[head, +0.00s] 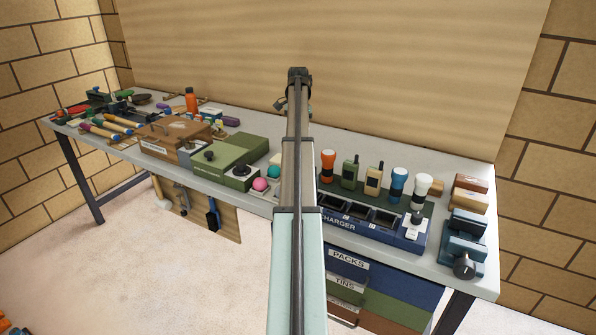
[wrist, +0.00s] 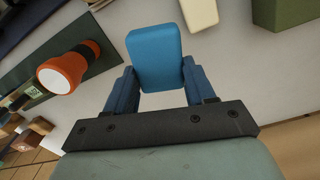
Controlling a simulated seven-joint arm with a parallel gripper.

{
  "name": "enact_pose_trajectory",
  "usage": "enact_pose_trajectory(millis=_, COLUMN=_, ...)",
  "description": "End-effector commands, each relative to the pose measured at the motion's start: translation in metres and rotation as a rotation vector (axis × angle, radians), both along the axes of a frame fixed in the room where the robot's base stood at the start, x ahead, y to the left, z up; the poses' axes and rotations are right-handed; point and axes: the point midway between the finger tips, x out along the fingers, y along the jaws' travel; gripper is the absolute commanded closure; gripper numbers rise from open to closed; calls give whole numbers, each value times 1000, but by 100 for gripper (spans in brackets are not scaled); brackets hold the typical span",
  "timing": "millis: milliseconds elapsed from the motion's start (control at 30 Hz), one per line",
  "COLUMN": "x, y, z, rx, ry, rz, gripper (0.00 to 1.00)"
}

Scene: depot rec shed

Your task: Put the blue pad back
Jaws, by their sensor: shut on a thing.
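The blue pad (wrist: 155,58) is a rounded block in the wrist view. It sits between the two blue fingers of my gripper (wrist: 158,82), which is shut on it. The grey bench top shows around and beyond the pad; I cannot tell how high above it the pad is. In the head view my own arm hides the gripper and the pad. The blue charger (head: 372,236) stands at the bench's front right, with several dark slots and a pale item at its right end.
An orange torch (wrist: 65,75) stands on a dark green mat; it also shows in the head view (head: 328,165), beside radios (head: 350,172) and more torches. A green box (head: 232,160), pink ball (head: 260,184) and brown case (head: 172,138) lie left. A blue clamp-like device (head: 462,245) is far right.

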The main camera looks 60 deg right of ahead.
Motion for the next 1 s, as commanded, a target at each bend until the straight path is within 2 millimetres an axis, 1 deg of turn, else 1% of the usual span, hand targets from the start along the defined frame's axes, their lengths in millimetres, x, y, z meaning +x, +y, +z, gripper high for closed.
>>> enact_pose_trajectory(millis=33, x=-12, y=5, z=-5, rx=-1, ry=-1, rz=12, gripper=74)
enact_pose_trajectory(millis=67, x=-14, y=8, z=-8, rx=-2, ry=-3, rz=29, gripper=74)
enact_pose_trajectory(millis=133, x=-15, y=13, z=-10, rx=-8, ry=-7, rz=78, gripper=74)
enact_pose_trajectory(millis=200, x=-15, y=14, z=-11, rx=-13, ry=-9, rz=122, gripper=74)
enact_pose_trajectory(millis=433, x=-13, y=12, z=-11, rx=-22, ry=-15, rz=234, gripper=74)
enact_pose_trajectory(millis=533, x=-14, y=12, z=-16, rx=-22, ry=-16, rz=252, gripper=74)
enact_pose_trajectory(millis=667, x=-14, y=13, z=-32, rx=-20, ry=-15, rz=256, gripper=74)
enact_pose_trajectory(millis=833, x=-14, y=13, z=-59, rx=-20, ry=-15, rz=255, gripper=74)
enact_pose_trajectory(millis=900, x=-14, y=13, z=-68, rx=-21, ry=-15, rz=254, gripper=74)
enact_pose_trajectory(millis=1000, x=-13, y=12, z=-75, rx=-22, ry=-16, rz=254, gripper=74)
